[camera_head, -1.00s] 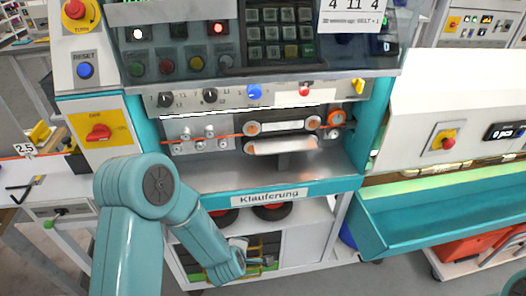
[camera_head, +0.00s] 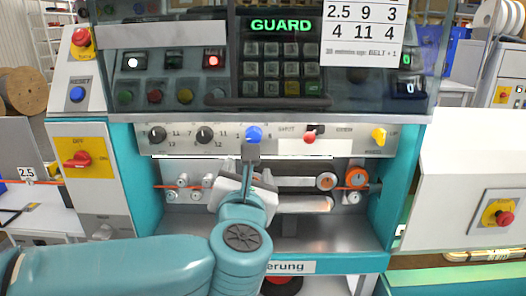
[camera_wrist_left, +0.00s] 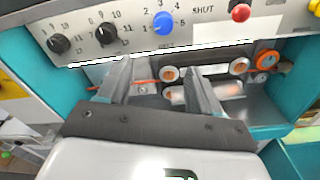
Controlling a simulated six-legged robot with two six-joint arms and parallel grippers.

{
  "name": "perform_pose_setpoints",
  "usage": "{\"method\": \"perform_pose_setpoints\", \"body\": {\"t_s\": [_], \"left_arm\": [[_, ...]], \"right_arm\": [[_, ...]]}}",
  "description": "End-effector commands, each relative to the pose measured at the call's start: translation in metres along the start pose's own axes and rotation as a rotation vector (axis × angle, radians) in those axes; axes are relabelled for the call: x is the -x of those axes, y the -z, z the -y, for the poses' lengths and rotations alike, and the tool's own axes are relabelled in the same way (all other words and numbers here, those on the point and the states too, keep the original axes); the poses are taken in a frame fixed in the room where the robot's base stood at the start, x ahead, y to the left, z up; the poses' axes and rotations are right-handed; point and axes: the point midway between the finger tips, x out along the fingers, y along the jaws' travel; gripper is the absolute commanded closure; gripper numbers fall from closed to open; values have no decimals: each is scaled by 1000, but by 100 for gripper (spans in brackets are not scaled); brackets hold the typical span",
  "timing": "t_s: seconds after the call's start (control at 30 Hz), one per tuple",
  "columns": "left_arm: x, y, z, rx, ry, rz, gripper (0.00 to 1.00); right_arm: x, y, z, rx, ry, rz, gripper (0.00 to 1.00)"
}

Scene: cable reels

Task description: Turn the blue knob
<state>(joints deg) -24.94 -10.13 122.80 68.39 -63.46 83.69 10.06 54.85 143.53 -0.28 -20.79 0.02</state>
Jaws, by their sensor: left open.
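The blue knob (camera_head: 254,134) sits on the pale control strip of the machine, with the black knobs to its left. It also shows in the left wrist view (camera_wrist_left: 163,23), with a dial marked 1 to 5 around it. My left gripper (camera_head: 250,154) is just below the knob in the head view, covering part of the rollers behind. In the left wrist view my left gripper (camera_wrist_left: 158,76) has its two fingers apart with nothing between them, and the knob lies beyond the fingertips. My right gripper is not in view.
Above are lit buttons and a keypad (camera_head: 279,68) under a GUARD display. Rollers with an orange cable (camera_head: 357,177) sit below. Teal side walls flank the bay.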

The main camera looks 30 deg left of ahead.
Motion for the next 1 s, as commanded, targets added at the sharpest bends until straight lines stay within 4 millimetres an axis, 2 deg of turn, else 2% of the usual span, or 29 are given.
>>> {"method": "perform_pose_setpoints", "body": {"t_s": [0.03, 0.17, 0.27, 0.33, 0.47, 0.8, 1.0], "left_arm": [[8, 0, -4, 28, 7, 25, 35], [21, -6, -10, 67, 26, 65, 35], [19, -8, -8, 67, 35, 71, 35], [11, -10, -8, 65, 34, 70, 35], [-15, -12, -8, 62, 32, 68, 35], [-98, -19, -2, 62, 35, 68, 35], [-130, -22, 1, 64, 36, 70, 35]], "right_arm": [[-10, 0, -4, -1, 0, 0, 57], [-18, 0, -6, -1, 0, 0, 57], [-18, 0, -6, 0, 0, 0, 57], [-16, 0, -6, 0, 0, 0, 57], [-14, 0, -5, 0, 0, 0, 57], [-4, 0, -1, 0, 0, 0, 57], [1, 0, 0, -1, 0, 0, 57]]}}
